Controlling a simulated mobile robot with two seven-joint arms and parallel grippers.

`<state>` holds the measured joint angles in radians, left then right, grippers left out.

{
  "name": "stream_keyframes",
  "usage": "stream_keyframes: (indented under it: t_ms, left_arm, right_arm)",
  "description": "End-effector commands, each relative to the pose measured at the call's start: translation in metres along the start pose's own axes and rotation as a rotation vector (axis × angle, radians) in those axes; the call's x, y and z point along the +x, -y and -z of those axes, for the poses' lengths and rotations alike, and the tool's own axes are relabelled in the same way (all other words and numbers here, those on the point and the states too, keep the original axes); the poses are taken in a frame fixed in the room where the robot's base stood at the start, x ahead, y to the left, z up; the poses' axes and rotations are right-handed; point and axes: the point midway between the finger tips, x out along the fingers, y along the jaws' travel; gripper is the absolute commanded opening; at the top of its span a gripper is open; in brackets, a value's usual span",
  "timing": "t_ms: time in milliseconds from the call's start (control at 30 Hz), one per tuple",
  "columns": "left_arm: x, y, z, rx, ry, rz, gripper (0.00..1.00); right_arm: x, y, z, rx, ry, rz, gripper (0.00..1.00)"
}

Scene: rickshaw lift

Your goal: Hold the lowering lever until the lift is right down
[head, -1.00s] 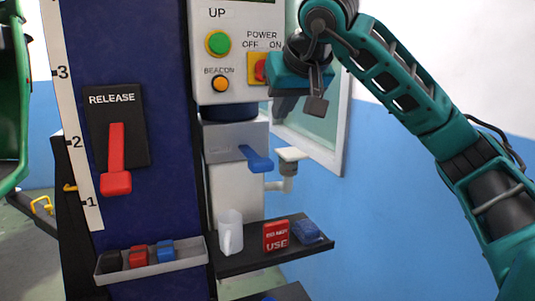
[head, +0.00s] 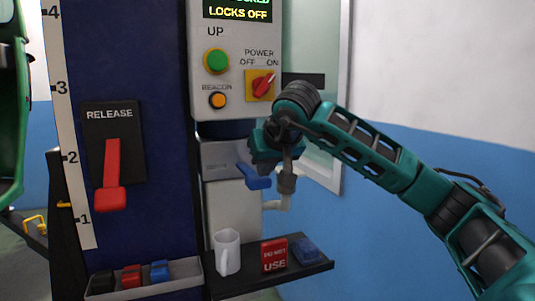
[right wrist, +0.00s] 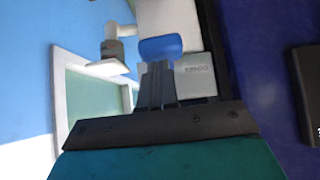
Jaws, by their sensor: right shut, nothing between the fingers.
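The blue lowering lever (head: 254,178) sticks out of a grey housing (head: 222,158) below the control box, angled down to the right. In the right wrist view the lever's blue end (right wrist: 160,48) lies just beyond my fingertips. The display (head: 238,10) reads "LOCKS OFF". My left gripper is not in view.
A red release lever (head: 110,175) hangs on the blue column at left, beside a height scale (head: 70,125). A pale pipe fitting (head: 276,205) is close behind my gripper.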

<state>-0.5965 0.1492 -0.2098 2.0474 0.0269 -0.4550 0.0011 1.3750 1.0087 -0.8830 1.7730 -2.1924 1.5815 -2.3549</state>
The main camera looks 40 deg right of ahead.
Motion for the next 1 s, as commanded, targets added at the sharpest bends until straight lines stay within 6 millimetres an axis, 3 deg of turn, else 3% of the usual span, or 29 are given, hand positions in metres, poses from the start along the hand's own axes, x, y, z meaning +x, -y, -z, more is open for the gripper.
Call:
stream_keyframes:
  t_ms: [567,800,933,1000]
  left_arm:
    - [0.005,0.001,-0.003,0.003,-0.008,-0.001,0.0]
    - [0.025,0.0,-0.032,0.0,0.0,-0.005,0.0]
    - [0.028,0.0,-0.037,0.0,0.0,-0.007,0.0]
    - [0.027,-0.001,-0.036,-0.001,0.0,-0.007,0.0]
  right_arm:
    - [0.009,0.0,-0.01,-0.001,-0.017,0.0,0.0]
    - [0.033,-0.001,-0.038,-0.003,-0.116,-0.003,0.0]
    - [0.054,0.0,-0.057,-0.001,-0.115,-0.001,0.0]
    - [0.057,0.0,-0.058,0.0,-0.117,0.0,0.0]
